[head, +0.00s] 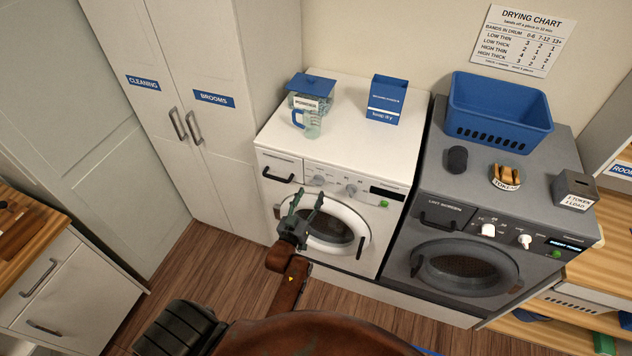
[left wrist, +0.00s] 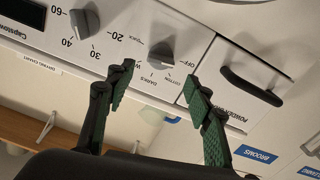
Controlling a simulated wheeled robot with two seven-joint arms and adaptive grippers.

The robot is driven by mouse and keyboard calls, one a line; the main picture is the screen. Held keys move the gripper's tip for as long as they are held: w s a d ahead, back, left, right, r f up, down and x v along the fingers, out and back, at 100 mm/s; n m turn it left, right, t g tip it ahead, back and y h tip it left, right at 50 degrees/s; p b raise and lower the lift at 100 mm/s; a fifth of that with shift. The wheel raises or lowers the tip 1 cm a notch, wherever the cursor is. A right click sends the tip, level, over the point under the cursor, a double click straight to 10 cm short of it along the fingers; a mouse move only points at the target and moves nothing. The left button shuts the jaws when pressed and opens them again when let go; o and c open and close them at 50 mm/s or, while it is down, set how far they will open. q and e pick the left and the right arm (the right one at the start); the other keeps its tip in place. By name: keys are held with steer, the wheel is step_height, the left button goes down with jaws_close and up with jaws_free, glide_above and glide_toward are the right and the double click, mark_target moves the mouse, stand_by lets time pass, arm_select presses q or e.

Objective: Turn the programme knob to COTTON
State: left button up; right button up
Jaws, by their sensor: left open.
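The white washing machine (head: 331,228) has two grey knobs on its front panel. The programme knob (head: 318,180) is the left one, beside the drawer; in the left wrist view, which is upside down, this knob (left wrist: 161,52) has OFF, COTTON, DARKS and QUICK printed around it. I cannot tell for sure which word its pointer meets. The temperature knob (head: 351,189), with 20 to 60 around it, also shows in the left wrist view (left wrist: 85,22). My left gripper (head: 308,196) is open and empty, in front of the panel, its fingertips apart either side of the programme knob's line. My right gripper is out of view.
The powder drawer handle (left wrist: 252,88) juts out close to the knob. A powder box (head: 311,91), jug (head: 307,121) and blue carton (head: 386,99) stand on the washer. A grey dryer (head: 463,240) with white knobs stands to the right. Tall cupboards (head: 203,140) stand left.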

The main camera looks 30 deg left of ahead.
mark_target(317, 183)
arm_select(q)
steer(key=w, duration=0.4)
steer(key=w+a, duration=0.1)
steer(key=w, duration=0.1)
steer(key=shift+w+p, duration=0.25)
steer(key=shift+p, duration=0.1)
steer(key=shift+c, duration=0.5)
steer(key=c, duration=1.1)
steer(key=shift+o, duration=0.2)
steer(key=m, duration=0.4)
steer(key=shift+f, duration=0.1)
steer(key=m+b, duration=0.1)
steer(key=m, duration=0.4)
steer(key=shift+d+m, duration=0.15)
steer(key=shift+m, duration=0.25)
